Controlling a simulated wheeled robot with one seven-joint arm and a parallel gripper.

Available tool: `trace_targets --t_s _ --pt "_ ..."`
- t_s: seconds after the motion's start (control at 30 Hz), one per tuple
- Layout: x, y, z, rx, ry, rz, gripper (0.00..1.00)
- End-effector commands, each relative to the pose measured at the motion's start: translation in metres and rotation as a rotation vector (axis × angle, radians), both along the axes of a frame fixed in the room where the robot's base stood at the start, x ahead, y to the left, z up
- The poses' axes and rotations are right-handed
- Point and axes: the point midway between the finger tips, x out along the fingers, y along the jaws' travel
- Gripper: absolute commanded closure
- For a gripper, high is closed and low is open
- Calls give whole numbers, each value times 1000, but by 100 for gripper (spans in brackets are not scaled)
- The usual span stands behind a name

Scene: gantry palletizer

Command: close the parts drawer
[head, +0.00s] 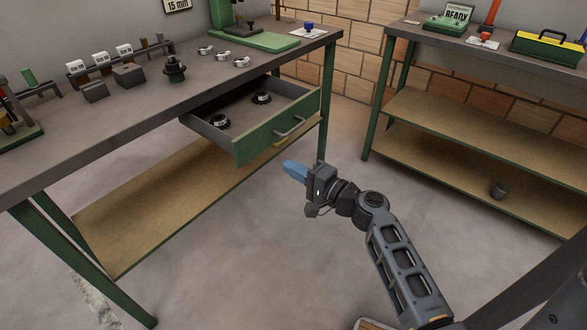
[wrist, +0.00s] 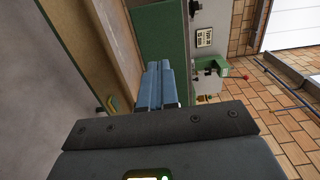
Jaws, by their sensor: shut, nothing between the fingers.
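The parts drawer (head: 270,120) hangs pulled out under the workbench top, with a green front and a metal bar handle (head: 289,128). In the wrist view the blue fingers (wrist: 160,86) point toward a green panel (wrist: 165,35), probably the drawer front; the handle cannot be made out there.
The workbench (head: 130,100) carries several parts, blocks and a green plate (head: 265,42). Its wooden lower shelf (head: 170,205) lies below the drawer. A second bench (head: 480,62) with a green toolbox (head: 546,47) stands at the right. The floor between the benches is clear.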

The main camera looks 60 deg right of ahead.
Motion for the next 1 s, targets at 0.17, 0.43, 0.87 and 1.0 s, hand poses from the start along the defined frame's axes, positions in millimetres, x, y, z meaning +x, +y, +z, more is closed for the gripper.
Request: trace_targets --t_s 0.17,0.43,0.87,1.0 --pt "36 -9 3 0 -1 1 100" --pt "83 -20 2 0 1 1 100" --pt "107 -25 0 -1 2 0 100" --pt "107 -25 0 -1 2 0 100"
